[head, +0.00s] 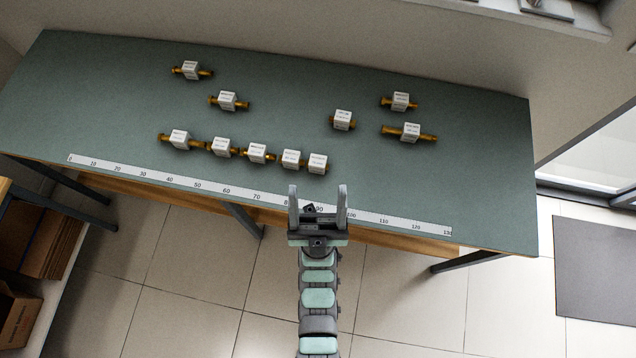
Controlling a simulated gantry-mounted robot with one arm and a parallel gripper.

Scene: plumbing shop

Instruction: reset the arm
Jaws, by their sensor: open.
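My gripper (317,208) is open at the front edge of the green workbench (470,190), over the ruler strip near its 90 mark. Its two grey fingers are apart, point toward the back of the bench, and nothing shows between them. My arm reaches up to it from the bottom of the picture. The nearest brass fitting with a white label block (318,163) lies on the bench beyond the fingertips, apart from them.
Several labelled brass fittings form a front row, including one at its left end (180,139). Others lie behind, at left (191,70) and right (410,132). A ruler strip (150,174) runs along the front edge. Cardboard boxes (18,318) stand lower left. The bench's right end is clear.

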